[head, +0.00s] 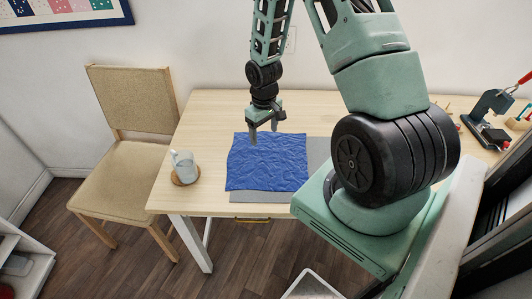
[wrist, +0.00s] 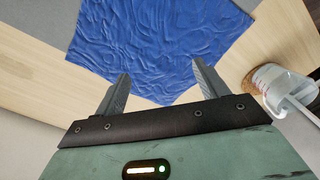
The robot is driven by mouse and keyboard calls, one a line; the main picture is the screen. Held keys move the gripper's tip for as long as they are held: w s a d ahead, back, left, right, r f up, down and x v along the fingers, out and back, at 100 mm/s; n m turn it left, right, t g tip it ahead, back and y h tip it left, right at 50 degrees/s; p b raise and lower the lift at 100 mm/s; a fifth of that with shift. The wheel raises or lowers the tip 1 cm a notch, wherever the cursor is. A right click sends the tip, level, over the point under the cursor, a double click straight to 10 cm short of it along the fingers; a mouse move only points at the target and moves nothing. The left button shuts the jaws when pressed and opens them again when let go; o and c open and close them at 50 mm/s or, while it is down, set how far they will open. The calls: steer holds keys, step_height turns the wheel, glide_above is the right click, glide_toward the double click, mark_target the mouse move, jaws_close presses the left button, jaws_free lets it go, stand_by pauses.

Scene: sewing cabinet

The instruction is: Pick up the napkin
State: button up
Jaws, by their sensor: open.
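The napkin (head: 268,163) is a crumpled blue cloth spread on the wooden table, partly over a grey mat. In the wrist view the napkin (wrist: 160,40) fills the upper middle, beyond the fingers. My gripper (head: 263,139) hangs over the napkin's upper part in the head view.
A glass mug (head: 184,166) stands on a round coaster (head: 185,181) left of the napkin. The grey mat (head: 318,152) lies under it. A chair (head: 125,180) is at the table's left. A small machine (head: 487,120) stands at the right end. Bare table (head: 205,125) lies left of the napkin.

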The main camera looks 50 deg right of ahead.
mark_target(267, 158)
steer(key=f+b, duration=0.2)
steer(key=f, duration=0.1)
steer(key=d+f+b, duration=0.1)
steer(key=f+b, duration=0.2)
steer(key=f, duration=0.1)
steer(key=f+b, duration=0.3)
steer(key=shift+d+f, duration=0.15)
steer(key=shift+f, duration=0.1)
steer(key=shift+s, duration=0.1)
jaws_close()
stand_by(0.4)
step_height(267, 158, up, 12)
steer(key=p, duration=0.9)
steer(key=shift+p, duration=0.4)
